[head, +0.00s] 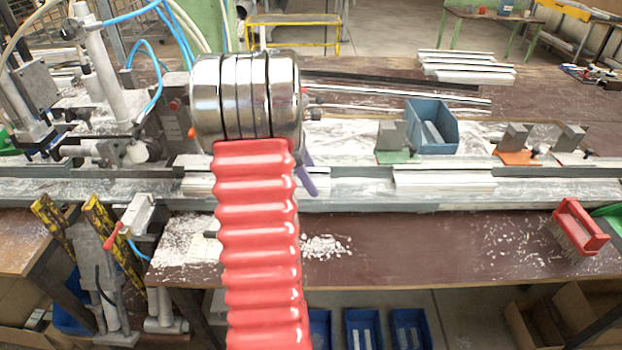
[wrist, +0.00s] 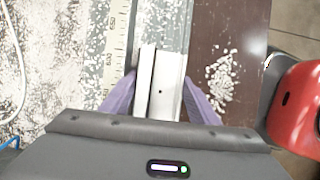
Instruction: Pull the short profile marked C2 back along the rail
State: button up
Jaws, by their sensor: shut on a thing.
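A short silver profile (wrist: 168,80) lies between the two purple fingers of my gripper (wrist: 160,95) in the wrist view, and the fingers are shut on it. In the head view a silver profile (head: 198,186) on the rail (head: 360,190) shows beside my red arm, which hides much of it. One purple finger of my gripper (head: 308,178) shows there at rail height. A second short profile (head: 444,179) sits on the rail further right, apart from my gripper. I cannot read a C2 mark on either profile.
Clamp blocks on green (head: 393,157) and orange (head: 519,157) bases stand behind the rail, with a blue bin (head: 432,127) between them. A red brush (head: 579,228) lies at the front right. Pneumatic clamps (head: 118,90) crowd the left. White shavings (head: 325,246) lie on the bench.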

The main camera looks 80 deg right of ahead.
jog(key=c, duration=0.4)
jog(key=shift+s+a, duration=0.1)
jog(key=shift+a, duration=0.2)
jog(key=o, duration=1.5)
jog(key=shift+o, duration=0.2)
jog(key=v, duration=1.4)
